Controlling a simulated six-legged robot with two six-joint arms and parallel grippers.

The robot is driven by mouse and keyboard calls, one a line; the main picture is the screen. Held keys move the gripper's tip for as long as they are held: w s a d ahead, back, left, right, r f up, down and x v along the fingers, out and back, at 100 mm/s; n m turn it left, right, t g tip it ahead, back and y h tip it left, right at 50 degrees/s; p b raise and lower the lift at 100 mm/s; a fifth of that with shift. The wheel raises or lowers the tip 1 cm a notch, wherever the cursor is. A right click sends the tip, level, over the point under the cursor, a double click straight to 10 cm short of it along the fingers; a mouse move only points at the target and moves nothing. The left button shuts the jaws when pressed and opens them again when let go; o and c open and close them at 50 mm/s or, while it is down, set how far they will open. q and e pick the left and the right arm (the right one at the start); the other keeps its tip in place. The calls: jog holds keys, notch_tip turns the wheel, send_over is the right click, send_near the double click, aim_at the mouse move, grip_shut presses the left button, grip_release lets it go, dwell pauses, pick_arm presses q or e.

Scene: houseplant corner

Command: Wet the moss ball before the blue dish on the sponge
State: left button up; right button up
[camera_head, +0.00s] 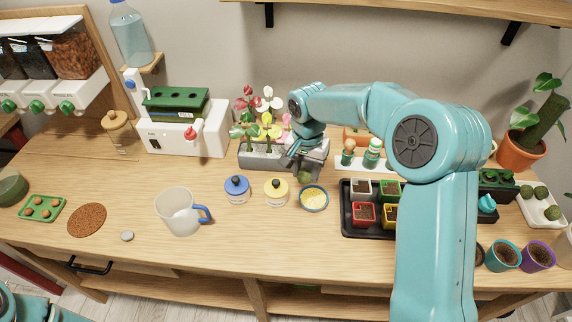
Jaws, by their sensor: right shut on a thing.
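My right gripper (304,168) points down over the middle of the table and is shut on a dark green moss ball (304,177). The ball is just above or at the back rim of a small blue dish (325,205). I cannot tell whether it touches. A pale yellow sponge (314,198) fills the dish. More moss balls (541,193) sit on a white tray (552,213) at the far right. My left gripper is out of view; only a bit of my left arm shows at the bottom left corner.
A black tray (350,222) of small pots is at right. A grey planter (254,156) stands behind. The front table strip is clear.

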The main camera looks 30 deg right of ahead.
aim_at(314, 197)
jog(key=shift+m, duration=0.3)
jog(key=shift+s+d+f+b, duration=0.15)
jog(key=shift+d+f+b, duration=0.4)
jog(key=shift+f, duration=0.65)
jog(key=shift+s+d+f+b, duration=0.1)
jog(key=shift+d+f+b, duration=0.2)
jog(key=shift+f+b, duration=0.7)
jog(key=shift+s+d+f+b, duration=0.15)
jog(key=shift+d+f+b, duration=0.3)
jog(key=shift+f, duration=1)
jog(key=shift+s+f+b, duration=0.1)
jog(key=shift+f+b, duration=0.45)
jog(key=shift+f, duration=0.05)
jog(key=shift+r, duration=0.1)
jog(key=shift+r+p, duration=2.3)
jog(key=shift+r, duration=1.2)
